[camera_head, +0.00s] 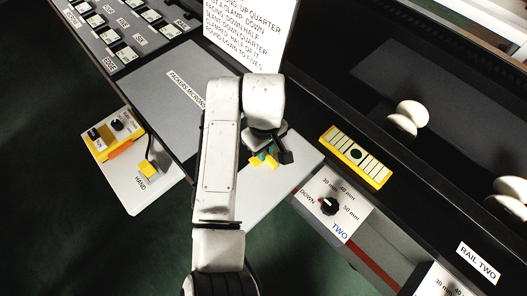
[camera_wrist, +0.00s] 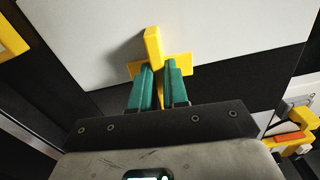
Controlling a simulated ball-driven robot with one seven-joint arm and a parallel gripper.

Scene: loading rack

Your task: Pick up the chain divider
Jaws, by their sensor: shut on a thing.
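In the head view only small yellow parts of the chain divider (camera_head: 261,161) show. I cannot tell whether it touches the plate.
The grey plate (camera_head: 150,72) lies under my arm. A yellow-framed slatted strip (camera_head: 368,170) lies to the right, above a knob panel (camera_head: 345,215) marked TWO. A HAND panel (camera_head: 150,185) is at the left. White rounded pieces (camera_head: 408,115) stand in the dark rail area. A text board (camera_head: 250,25) rises behind.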

